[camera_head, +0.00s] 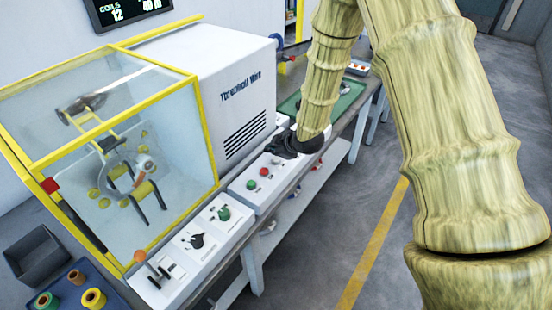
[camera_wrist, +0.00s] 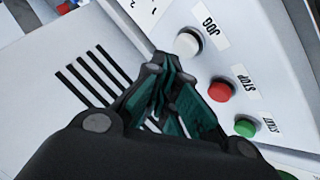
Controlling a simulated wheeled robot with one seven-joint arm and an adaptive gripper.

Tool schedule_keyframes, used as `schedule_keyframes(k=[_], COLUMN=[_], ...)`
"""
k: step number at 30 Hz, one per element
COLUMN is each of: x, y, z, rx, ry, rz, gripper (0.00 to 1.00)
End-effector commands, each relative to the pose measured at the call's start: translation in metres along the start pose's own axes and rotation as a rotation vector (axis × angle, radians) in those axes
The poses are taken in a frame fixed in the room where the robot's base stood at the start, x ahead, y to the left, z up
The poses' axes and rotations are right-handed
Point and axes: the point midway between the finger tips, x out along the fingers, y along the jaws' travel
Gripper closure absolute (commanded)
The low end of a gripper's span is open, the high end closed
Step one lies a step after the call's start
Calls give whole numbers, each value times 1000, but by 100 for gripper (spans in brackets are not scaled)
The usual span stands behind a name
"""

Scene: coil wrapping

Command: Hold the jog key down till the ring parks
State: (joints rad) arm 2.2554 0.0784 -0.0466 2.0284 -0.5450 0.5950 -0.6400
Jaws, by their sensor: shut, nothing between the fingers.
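My gripper (camera_head: 284,147) is over the control panel along the machine's front. In the wrist view its closed fingertips (camera_wrist: 157,66) are just beside the white JOG key (camera_wrist: 188,43), with nothing held. I cannot tell whether they touch the key. The red STOP button (camera_wrist: 221,91) and green START button (camera_wrist: 245,127) follow along the same panel. The pale ring (camera_head: 124,186) is inside the yellow-framed clear enclosure (camera_head: 199,130); its exact position is hard to tell.
A blue tray (camera_head: 70,294) with spools and a grey bin (camera_head: 38,262) are at lower left.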

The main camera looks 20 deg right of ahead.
Motion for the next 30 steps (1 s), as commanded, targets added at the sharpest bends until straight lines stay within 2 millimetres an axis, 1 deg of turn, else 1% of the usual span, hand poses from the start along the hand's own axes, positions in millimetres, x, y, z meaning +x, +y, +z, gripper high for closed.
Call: schedule_keyframes(k=[13, 22, 30], x=[0, 6, 6], y=[0, -4, -4], z=[0, 4, 4], rx=[0, 0, 0], ry=[0, 0, 0], rz=[0, 0, 0], gripper=[100, 100, 100])
